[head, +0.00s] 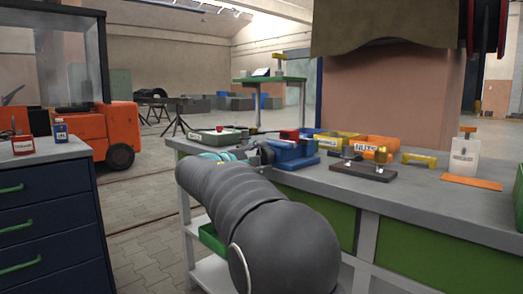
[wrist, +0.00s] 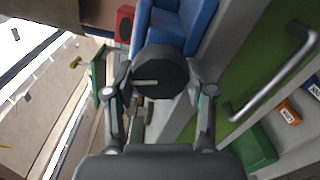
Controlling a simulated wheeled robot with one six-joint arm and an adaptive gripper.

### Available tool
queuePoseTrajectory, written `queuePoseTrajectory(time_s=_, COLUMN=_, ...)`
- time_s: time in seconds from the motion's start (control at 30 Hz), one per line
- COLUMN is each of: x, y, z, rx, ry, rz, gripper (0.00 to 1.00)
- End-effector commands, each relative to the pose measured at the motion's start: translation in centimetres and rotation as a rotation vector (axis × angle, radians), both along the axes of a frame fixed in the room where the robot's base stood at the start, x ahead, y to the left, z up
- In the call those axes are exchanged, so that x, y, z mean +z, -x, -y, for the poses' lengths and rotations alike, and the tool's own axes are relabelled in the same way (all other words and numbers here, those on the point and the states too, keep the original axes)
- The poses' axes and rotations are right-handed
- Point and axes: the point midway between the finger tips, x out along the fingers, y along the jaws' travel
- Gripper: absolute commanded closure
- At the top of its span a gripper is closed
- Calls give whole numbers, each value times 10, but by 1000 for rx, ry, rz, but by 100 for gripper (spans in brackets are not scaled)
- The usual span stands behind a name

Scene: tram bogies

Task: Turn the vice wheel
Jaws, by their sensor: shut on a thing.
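The blue vice (head: 292,154) stands at the workbench's left end in the head view. Its blue body (wrist: 180,24) fills the top of the wrist view. The vice wheel, a dark round disc (wrist: 160,75) with a pale bar mark on its face, sits in front of the vice. My gripper (wrist: 162,82) is shut on the wheel, one finger at each side of it. In the head view my arm reaches to the vice and hides the wheel and most of the gripper.
On the workbench (head: 430,190) are a yellow bin (head: 338,139), an orange nuts bin (head: 379,146) and a dark board with knobs (head: 362,171). In the wrist view a green drawer front with a metal handle (wrist: 270,90) lies to the right. A dark drawer cabinet (head: 45,205) stands left.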

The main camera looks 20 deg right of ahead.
Motion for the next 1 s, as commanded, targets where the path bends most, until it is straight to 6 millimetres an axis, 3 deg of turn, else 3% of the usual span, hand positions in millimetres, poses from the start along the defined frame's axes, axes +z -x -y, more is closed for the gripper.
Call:
queuePoseTrajectory(time_s=0.4, x=1, y=0, z=0, rx=2, ry=68, rz=-182, gripper=80)
queuePoseTrajectory(time_s=0.97, x=0, y=0, z=0, rx=2, ry=77, rz=-207, gripper=80)
queuePoseTrajectory(time_s=1.0, x=0, y=0, z=0, rx=2, ry=77, rz=-207, gripper=38)
